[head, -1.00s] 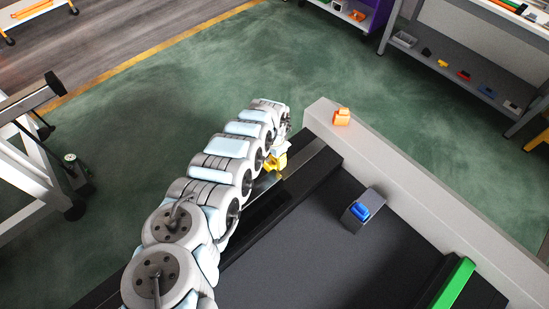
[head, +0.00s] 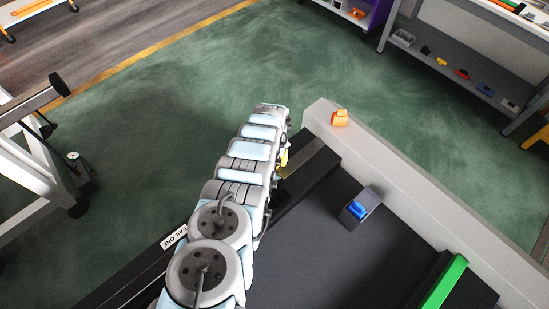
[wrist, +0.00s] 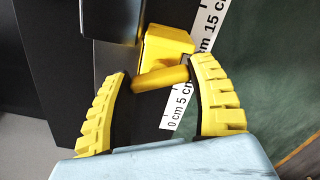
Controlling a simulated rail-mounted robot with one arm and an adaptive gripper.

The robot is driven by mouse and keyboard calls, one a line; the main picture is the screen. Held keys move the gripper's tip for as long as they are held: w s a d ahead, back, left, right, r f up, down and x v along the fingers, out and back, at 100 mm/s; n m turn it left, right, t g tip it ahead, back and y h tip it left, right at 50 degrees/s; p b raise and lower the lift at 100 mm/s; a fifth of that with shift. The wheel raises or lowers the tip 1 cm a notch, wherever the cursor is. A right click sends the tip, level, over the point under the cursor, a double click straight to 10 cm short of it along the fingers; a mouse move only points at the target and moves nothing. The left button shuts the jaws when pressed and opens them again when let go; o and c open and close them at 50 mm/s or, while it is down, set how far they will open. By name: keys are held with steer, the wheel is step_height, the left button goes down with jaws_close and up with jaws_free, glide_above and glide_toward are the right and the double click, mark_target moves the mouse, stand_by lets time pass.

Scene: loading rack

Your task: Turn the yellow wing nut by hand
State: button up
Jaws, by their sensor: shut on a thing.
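The yellow wing nut (wrist: 160,79) shows in the wrist view as a short bar slanting up to the right, between my fingertips. A yellow block (wrist: 168,42) sits just behind it, partly hidden by the bar. My gripper (wrist: 162,70) has yellow ribbed fingers, shut on the wing nut with a fingertip at each end of the bar. In the head view my arm hides most of the gripper and the wing nut. Only a small patch of yellow (head: 284,156) shows past the arm, and I cannot tell which part it is.
A white ruler strip (wrist: 180,100) runs beside the block. A dark rail (head: 310,172) edges the black deck, which holds a blue item on a grey block (head: 362,209) and a green bar (head: 444,283). An orange item (head: 340,118) sits on the light ledge (head: 400,163). Green floor lies beyond.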

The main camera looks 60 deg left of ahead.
stand_by(0.3)
steer(key=o, duration=1.2)
steer(key=shift+r, duration=0.15)
steer(key=shift+r, duration=5.85)
